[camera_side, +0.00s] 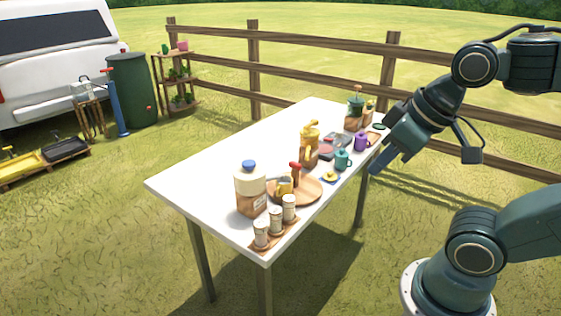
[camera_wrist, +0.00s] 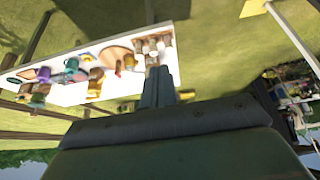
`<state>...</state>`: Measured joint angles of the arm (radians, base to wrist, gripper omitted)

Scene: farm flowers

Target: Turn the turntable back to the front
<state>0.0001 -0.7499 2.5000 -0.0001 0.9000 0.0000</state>
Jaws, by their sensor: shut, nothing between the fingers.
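The turntable (camera_side: 312,194) is a round wooden disc near the front end of the white table. A yellow mug (camera_side: 285,188) and a red-topped item (camera_side: 295,172) stand at it; I cannot tell exactly which rest on it. In the wrist view the turntable (camera_wrist: 112,50) is a tan disc, partly covered by small items. My gripper (camera_side: 376,166) is shut and empty, pointing down off the table's right edge, apart from the turntable. Its fingers also show in the wrist view (camera_wrist: 160,76).
A blue-lidded jar (camera_side: 250,190) and several white-topped jars on a wooden tray (camera_side: 288,238) stand at the near end. A teal mug (camera_side: 342,160), a purple mug (camera_side: 361,142) and a yellow bottle (camera_side: 310,134) stand farther back. The table's left side (camera_side: 225,150) is clear.

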